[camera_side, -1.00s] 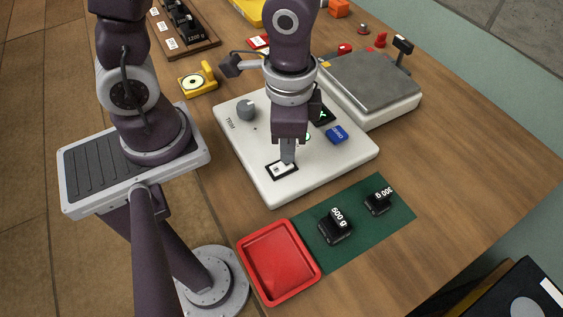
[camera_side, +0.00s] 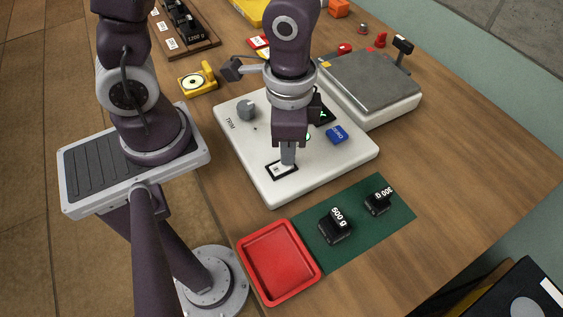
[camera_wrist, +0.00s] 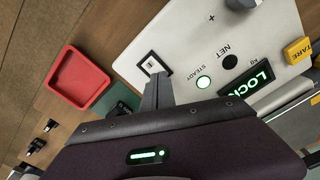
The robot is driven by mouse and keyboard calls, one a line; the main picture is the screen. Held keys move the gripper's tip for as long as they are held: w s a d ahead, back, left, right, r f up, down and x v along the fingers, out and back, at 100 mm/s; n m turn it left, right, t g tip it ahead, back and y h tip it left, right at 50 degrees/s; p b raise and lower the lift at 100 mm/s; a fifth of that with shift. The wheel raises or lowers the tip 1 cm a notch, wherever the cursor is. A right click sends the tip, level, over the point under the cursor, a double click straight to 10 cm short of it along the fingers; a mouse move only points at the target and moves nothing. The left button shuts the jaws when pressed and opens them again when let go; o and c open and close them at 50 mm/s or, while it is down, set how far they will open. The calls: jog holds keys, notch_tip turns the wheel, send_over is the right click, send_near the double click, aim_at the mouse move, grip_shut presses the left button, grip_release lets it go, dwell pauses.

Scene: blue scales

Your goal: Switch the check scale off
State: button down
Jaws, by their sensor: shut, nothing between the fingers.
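The white control panel (camera_side: 240,150) stands mid-table and carries a small black-framed rocker switch (camera_side: 277,170) near its front corner. My gripper (camera_side: 288,162) is shut and empty, with its fingertips down at the right part of the rocker. I cannot tell whether they press it. In the wrist view the rocker (camera_wrist: 152,63) shows just beyond the fingertips (camera_wrist: 156,78), which hide part of it. The green STEADY lamp (camera_wrist: 203,82) is lit, and the display (camera_wrist: 247,91) shows green letters, partly cut off by my gripper. The NET lamp (camera_wrist: 230,62) is dark.
The panel also has a grey TRIM knob (camera_side: 247,108) and a blue ZERO button (camera_side: 337,134). A grey-topped scale (camera_side: 370,82) stands behind. A red tray (camera_side: 312,267) and black weights (camera_side: 335,226) on a green mat (camera_side: 352,243) lie in front. Table at right is clear.

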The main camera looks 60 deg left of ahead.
jog(key=shift+f, duration=0.55)
jog(key=shift+r, duration=3.55)
jog(key=s+a+r+n+t, duration=0.2)
jog(key=a+r+n, duration=0.1)
jog(key=a+r, duration=0.1)
jog(key=s+a+r+n+t, duration=0.2)
jog(key=a+r+n+t, duration=0.1)
jog(key=a+r, duration=0.2)
notch_tip(320, 180, up, 3)
jog(key=shift+s+a+f+t, duration=0.2)
jog(key=shift+s+t, duration=0.1)
